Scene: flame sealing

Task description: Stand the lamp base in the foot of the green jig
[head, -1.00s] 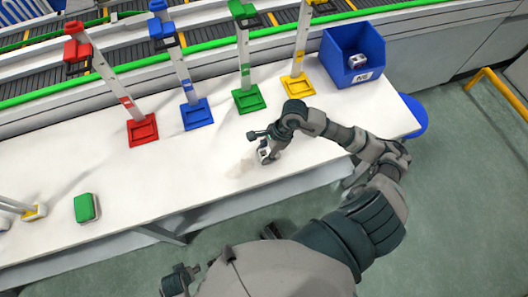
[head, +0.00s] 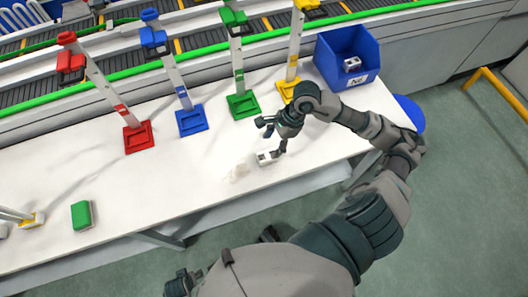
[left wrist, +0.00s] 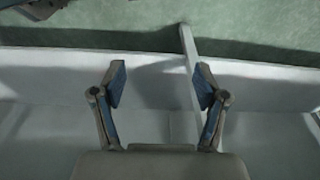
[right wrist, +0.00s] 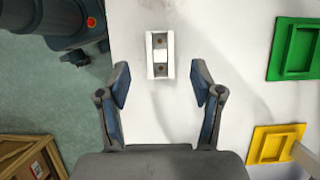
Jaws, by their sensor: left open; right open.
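The lamp base, a small white block with a grey channel and dark holes (head: 265,158), rests on the white table below my right gripper (head: 271,137). In the right wrist view the lamp base (right wrist: 160,54) lies just beyond the open, empty fingertips (right wrist: 160,84), roughly centred between them and apart from both. The green jig stands behind on the table; its square foot with a recess (head: 243,105) is empty and also shows in the right wrist view (right wrist: 298,50). My left gripper (left wrist: 161,85) is open and empty in the left wrist view.
Red (head: 138,137), blue (head: 191,120) and yellow (head: 288,90) jigs flank the green one. A blue bin (head: 335,75) with a small part inside stands at the back right. A green block (head: 82,215) lies at left. The table between is mostly clear.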

